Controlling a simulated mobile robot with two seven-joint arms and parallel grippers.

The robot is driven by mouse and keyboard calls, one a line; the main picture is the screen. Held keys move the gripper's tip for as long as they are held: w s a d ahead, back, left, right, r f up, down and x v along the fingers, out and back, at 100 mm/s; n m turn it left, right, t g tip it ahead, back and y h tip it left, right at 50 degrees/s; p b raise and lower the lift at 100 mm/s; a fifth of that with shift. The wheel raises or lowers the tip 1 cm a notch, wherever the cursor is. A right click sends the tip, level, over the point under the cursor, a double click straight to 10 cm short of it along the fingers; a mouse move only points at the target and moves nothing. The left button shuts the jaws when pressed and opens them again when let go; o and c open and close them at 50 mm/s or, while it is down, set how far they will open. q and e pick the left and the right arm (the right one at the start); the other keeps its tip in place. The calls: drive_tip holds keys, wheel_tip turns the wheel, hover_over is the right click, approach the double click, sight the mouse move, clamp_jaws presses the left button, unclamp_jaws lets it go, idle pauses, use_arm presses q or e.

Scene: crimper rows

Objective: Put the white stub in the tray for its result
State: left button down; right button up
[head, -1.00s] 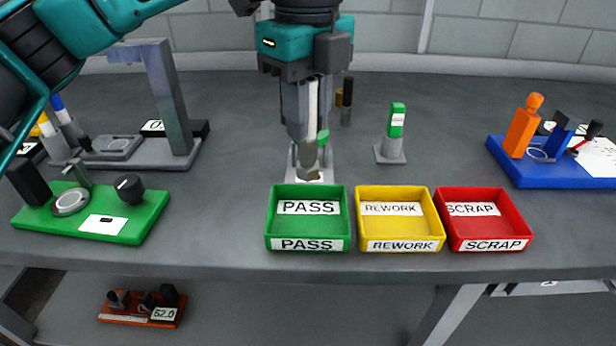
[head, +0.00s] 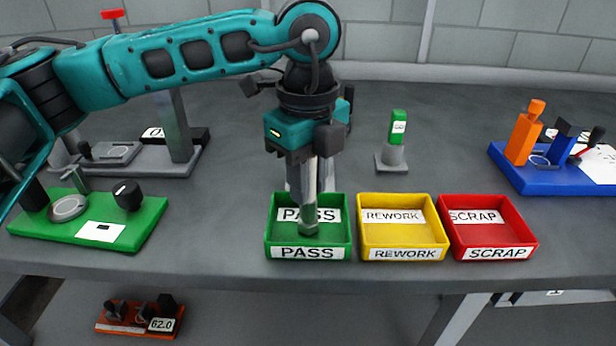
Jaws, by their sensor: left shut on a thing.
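My left gripper (head: 313,205) points straight down over the green PASS tray (head: 308,253), coming in from above. It is shut on the white stub (head: 309,228), whose greyish lower end shows below the fingers, inside the tray's outline. Most of the stub is hidden by the fingers, and I cannot tell whether its lower end touches the tray floor. The yellow REWORK tray (head: 403,253) and the red SCRAP tray (head: 496,253) stand to the right and look empty. My right gripper is not in view.
A grey stand with a green block (head: 398,128) stands behind the REWORK tray. A green fixture board (head: 92,225) lies at the left and a blue board (head: 555,178) at the right. An orange-red board (head: 140,322) sits below the tabletop.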

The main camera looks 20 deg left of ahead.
use_arm(q)
drive_tip(key=c, duration=1)
unclamp_jaws()
drive_tip(key=shift+f, duration=0.15)
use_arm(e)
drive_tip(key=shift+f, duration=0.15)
use_arm(q)
drive_tip(key=shift+o, duration=0.2)
drive_tip(key=shift+r+p, duration=0.3)
wheel_tip(320, 180, up, 11)
drive_tip(key=shift+f+p, duration=0.15)
drive_tip(key=shift+p, duration=0.4)
drive_tip(key=shift+r, duration=0.55)
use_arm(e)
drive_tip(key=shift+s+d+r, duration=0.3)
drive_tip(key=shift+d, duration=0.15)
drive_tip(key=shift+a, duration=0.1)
